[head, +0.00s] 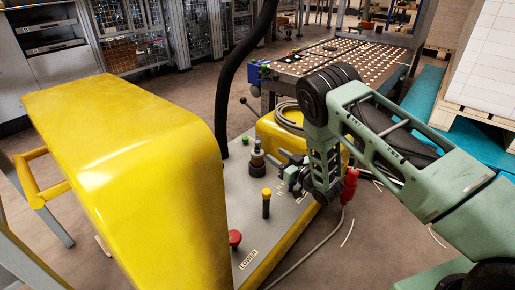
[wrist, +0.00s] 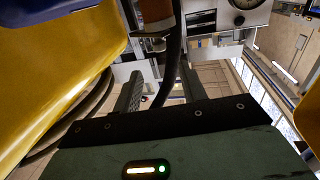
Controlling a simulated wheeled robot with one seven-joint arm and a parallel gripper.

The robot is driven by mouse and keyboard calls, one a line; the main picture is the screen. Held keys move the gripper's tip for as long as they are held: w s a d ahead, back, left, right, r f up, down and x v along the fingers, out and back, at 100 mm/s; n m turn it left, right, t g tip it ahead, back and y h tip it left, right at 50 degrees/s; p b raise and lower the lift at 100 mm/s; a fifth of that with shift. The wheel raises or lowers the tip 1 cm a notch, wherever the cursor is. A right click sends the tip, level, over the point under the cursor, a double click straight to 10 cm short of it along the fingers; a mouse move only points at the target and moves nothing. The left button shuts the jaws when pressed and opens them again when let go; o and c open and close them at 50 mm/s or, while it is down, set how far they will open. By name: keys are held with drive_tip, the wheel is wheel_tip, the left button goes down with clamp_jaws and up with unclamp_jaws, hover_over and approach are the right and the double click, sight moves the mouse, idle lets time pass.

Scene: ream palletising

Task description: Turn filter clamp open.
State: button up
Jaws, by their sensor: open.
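My gripper (head: 286,172) is over the grey control plate in the head view, to the right of a dark stacked round fitting (head: 257,157). In the wrist view, my gripper (wrist: 160,92) shows two dark fingers spread apart with nothing held between them. A brown cylinder with a dark lower collar (wrist: 156,14) is at the top of the wrist view, beyond the fingertips. I cannot tell for sure which part is the filter clamp, or how it is turned.
A big yellow cover (head: 125,140) fills the left. A thick black hose (head: 232,85) rises behind the plate (head: 240,190). A red button (head: 235,239) and a yellow-topped post (head: 266,198) stand in front. A dial gauge (wrist: 243,4) shows in the wrist view.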

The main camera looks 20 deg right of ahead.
sight(257, 141)
drive_tip(key=b+x, duration=0.4)
drive_tip(key=x, duration=0.6)
drive_tip(key=shift+f+b, duration=0.2)
drive_tip(key=shift+b, duration=0.2)
drive_tip(key=shift+w+a+r+b, duration=0.2)
drive_tip(key=shift+w+a+b, duration=0.15)
drive_tip(key=shift+w, duration=0.3)
clamp_jaws()
